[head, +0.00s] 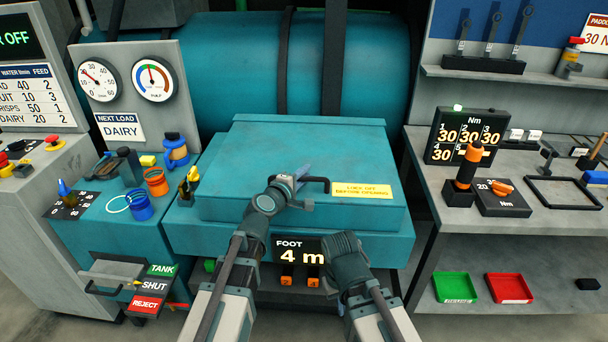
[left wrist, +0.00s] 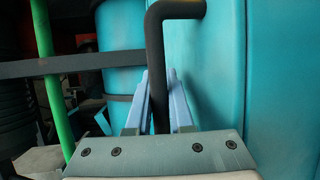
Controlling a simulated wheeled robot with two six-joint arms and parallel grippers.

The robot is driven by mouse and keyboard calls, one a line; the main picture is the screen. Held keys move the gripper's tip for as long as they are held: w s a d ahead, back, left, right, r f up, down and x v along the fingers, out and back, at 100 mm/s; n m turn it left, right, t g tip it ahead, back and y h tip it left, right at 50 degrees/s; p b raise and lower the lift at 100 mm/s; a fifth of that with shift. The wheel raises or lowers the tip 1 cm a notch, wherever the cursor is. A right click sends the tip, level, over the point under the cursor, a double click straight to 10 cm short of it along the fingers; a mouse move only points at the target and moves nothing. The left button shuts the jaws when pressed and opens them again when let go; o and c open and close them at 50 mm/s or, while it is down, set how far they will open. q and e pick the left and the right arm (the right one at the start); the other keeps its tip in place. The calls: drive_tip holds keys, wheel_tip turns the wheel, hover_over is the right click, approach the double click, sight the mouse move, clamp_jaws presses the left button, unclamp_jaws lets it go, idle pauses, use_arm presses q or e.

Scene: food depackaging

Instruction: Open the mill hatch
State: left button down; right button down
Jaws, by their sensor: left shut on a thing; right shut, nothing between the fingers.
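The mill hatch (head: 265,150) is a teal slab lid on the teal mill body, and it lies closed. A black bar handle (head: 318,181) stands on its front part, beside a yellow label (head: 362,190) reading "LOCK OFF BEFORE OPENING". My left gripper (head: 300,174) is at the handle. In the left wrist view, its two pale blue fingers (left wrist: 159,100) are on either side of the black handle bar (left wrist: 156,60), shut on it. My right gripper (head: 342,246) is low in front of the mill, below the hatch, apart from it; its fingertips are hard to make out.
A "FOOT 4 m" display (head: 300,250) sits on the mill front, partly behind my arms. A side bench (head: 100,225) with gauges, cups and a yellow-handled item (head: 189,184) stands left. A grey workbench (head: 520,215) with torque tools stands right.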

idle(0.8)
use_arm(q)
drive_tip(key=w+r+n+g+p, duration=0.1)
drive_tip(key=w+r+g+p, duration=0.2)
drive_tip(key=r+p, duration=0.8)
drive_tip(key=w+r+g+y+p, duration=0.1)
drive_tip(key=w+r+g+p, duration=0.2)
drive_tip(key=p, duration=1.8)
drive_tip(key=shift+w+r+n+g, duration=0.35)
drive_tip(key=shift+w+r, duration=1.6)
drive_tip(key=shift+r, duration=1.9)
drive_tip(key=c, duration=0.8)
unclamp_jaws()
drive_tip(key=shift+s+p, duration=0.1)
drive_tip(key=shift+p, duration=0.25)
